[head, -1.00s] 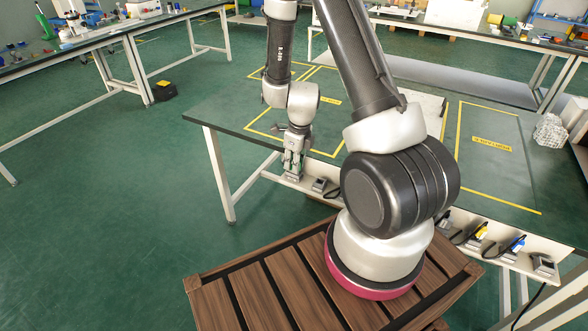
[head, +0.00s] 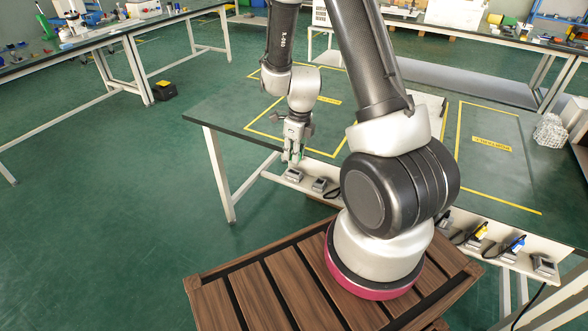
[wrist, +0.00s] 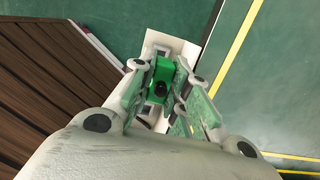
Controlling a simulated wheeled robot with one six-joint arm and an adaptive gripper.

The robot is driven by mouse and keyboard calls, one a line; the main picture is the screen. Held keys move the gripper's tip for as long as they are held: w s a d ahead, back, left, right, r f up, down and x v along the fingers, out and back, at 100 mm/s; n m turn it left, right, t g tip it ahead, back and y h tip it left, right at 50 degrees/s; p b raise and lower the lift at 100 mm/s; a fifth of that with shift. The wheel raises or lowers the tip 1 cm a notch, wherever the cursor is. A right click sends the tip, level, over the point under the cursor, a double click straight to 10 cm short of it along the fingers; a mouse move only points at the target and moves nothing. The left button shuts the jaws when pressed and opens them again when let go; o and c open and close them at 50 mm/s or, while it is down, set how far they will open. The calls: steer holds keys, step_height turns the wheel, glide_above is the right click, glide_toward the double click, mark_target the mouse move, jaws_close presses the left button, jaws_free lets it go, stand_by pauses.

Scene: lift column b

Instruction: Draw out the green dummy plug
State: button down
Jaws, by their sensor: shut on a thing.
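The green dummy plug (wrist: 163,72) sits between the fingers of my gripper (wrist: 158,88) in the wrist view, with a dark round spot on its face. In the head view my gripper (head: 292,158) is shut on it, pointing down over the front ledge of the table; only a trace of green shows there. A grey socket box (head: 293,175) stands on the ledge just below the fingertips. The plug appears held above this box, but its lower end is too small to tell clearly.
The white ledge (head: 330,197) carries more socket boxes, including one (head: 319,185) with a black cord close to the right, and a yellow plug (head: 481,231) and a blue plug (head: 518,244) further right. The tabletop (head: 235,112) behind is mostly clear.

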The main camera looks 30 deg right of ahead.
steer(key=shift+r, duration=1.35)
